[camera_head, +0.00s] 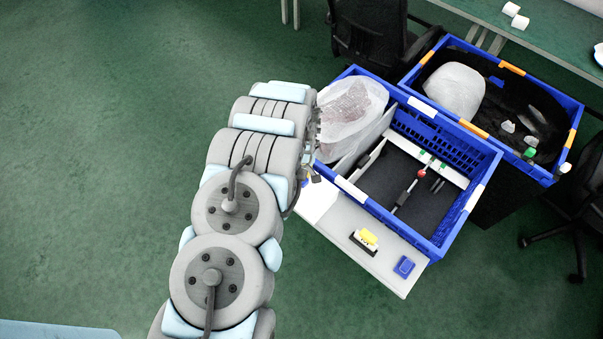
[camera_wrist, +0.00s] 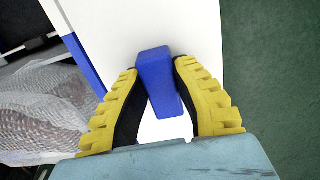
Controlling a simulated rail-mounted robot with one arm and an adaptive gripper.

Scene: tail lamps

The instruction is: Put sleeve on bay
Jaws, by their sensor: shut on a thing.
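My gripper (camera_wrist: 157,66) is shut on a blue block (camera_wrist: 157,72), which stands out between its two yellow-and-black fingers over a white surface. The block may be the sleeve; no label shows. In the head view my arm hides the held block and most of the gripper, near the left end of the white shelf (camera_head: 346,214). No thing in view is clearly marked as the bay. A flat blue piece (camera_head: 404,266) lies at the shelf's right end. A yellow block on a dark base (camera_head: 366,240) sits left of it.
A blue crate (camera_head: 480,182) behind the shelf holds a wrapped translucent bag (camera_head: 352,108) at left, a divider, and a dark floor with a rod and red knob (camera_head: 421,173). A second blue crate (camera_head: 567,106) stands behind. The green floor left of the shelf is open.

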